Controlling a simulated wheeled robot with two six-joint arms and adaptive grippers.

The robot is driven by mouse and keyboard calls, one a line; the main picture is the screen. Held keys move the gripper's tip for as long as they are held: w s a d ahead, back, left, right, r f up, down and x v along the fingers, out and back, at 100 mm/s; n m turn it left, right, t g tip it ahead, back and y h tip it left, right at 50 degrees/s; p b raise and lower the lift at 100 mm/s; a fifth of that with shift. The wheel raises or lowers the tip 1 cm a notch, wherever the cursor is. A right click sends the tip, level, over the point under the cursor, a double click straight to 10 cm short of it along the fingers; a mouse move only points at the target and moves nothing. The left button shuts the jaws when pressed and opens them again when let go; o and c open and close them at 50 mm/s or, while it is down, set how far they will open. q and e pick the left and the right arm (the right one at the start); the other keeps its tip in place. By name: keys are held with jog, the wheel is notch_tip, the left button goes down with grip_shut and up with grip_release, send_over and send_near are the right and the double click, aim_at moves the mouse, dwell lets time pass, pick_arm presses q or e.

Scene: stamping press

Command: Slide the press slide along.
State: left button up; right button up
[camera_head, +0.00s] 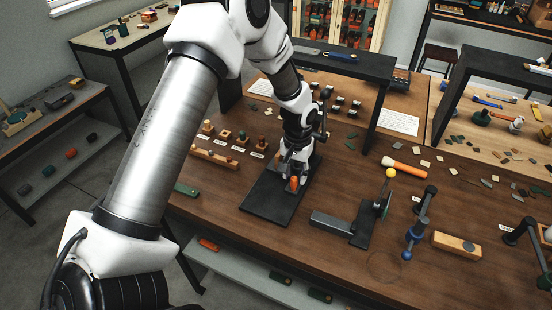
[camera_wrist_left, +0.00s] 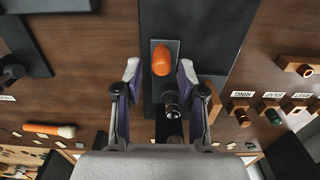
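The press slide shows in the left wrist view as a narrow dark bar (camera_wrist_left: 154,86) with a rounded orange knob (camera_wrist_left: 161,60) at its far end. A dark cylindrical part (camera_wrist_left: 171,104) sits nearer the wrist on the same line. In the head view the orange knob (camera_head: 294,184) shows just below my left gripper (camera_head: 295,175), over a black plate (camera_head: 263,198). My left gripper also shows in the wrist view (camera_wrist_left: 160,72), with its fingers apart on either side of the slide and the knob between or just beyond the tips. I cannot tell whether they touch it. My right gripper is out of view.
Small labelled tools in wooden blocks (camera_head: 226,135) stand left of the plate. A black raised shelf (camera_head: 345,62) stands behind.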

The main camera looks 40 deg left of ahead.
aim_at(294, 178)
pick_arm(q)
notch_tip(294, 178, down, 3)
jog(key=shift+w+a+r+b, duration=0.1)
jog(key=shift+w+r+b, duration=0.05)
jog(key=shift+b, duration=0.45)
jog(key=shift+c, duration=0.3)
jog(key=shift+r, duration=0.2)
jog(key=c, duration=0.6)
grip_shut()
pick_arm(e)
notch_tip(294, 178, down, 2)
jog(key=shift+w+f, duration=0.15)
